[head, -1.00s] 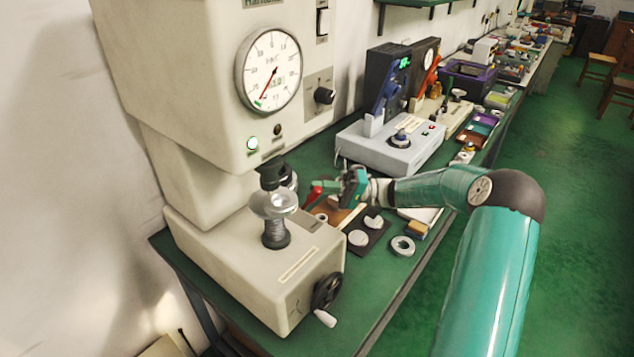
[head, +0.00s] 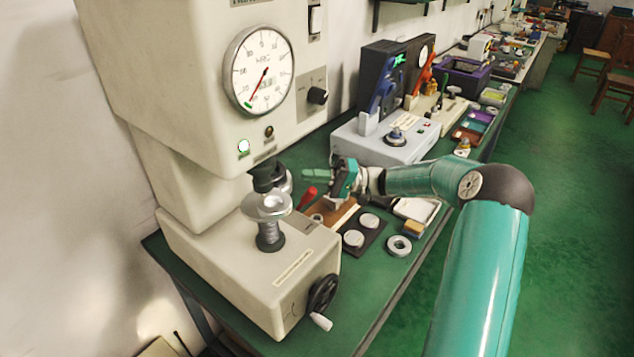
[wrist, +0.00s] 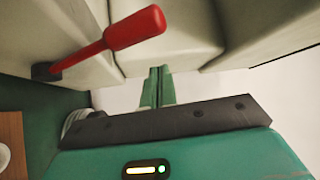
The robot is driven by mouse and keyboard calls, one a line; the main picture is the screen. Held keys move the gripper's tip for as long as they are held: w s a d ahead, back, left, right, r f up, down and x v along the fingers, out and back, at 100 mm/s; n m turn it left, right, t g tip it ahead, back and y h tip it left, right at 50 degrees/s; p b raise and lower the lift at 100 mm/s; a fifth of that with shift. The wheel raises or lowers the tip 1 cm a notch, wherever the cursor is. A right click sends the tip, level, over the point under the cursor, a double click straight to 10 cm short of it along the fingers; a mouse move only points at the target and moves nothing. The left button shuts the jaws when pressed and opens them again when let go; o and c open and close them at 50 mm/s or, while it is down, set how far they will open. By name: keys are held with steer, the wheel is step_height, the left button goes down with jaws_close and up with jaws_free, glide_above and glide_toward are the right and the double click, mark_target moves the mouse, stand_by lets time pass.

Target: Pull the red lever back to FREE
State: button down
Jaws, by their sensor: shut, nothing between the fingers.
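The red lever (head: 306,197) stands tilted beside the right side of the large cream hardness tester (head: 240,285). In the wrist view its red grip (wrist: 135,27) slants up to the right from a dark pivot at the left. My gripper (head: 306,174) is shut and empty, with its fingers pointing left just above the lever in the head view. In the wrist view the closed green fingertips (wrist: 159,70) are below and to the right of the grip, with a visible gap. No FREE marking is readable in either view.
The tester's spindle and round anvil (head: 268,206) are close to the left of my gripper. A dark tray with pale discs (head: 353,239), a grey ring (head: 399,245) and a grey-blue instrument (head: 385,148) are nearby.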

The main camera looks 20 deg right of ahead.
steer(key=f+v, duration=0.1)
steer(key=v, duration=0.8)
steer(key=shift+w+d+f, duration=0.25)
steer(key=shift+f, duration=0.05)
stand_by(0.8)
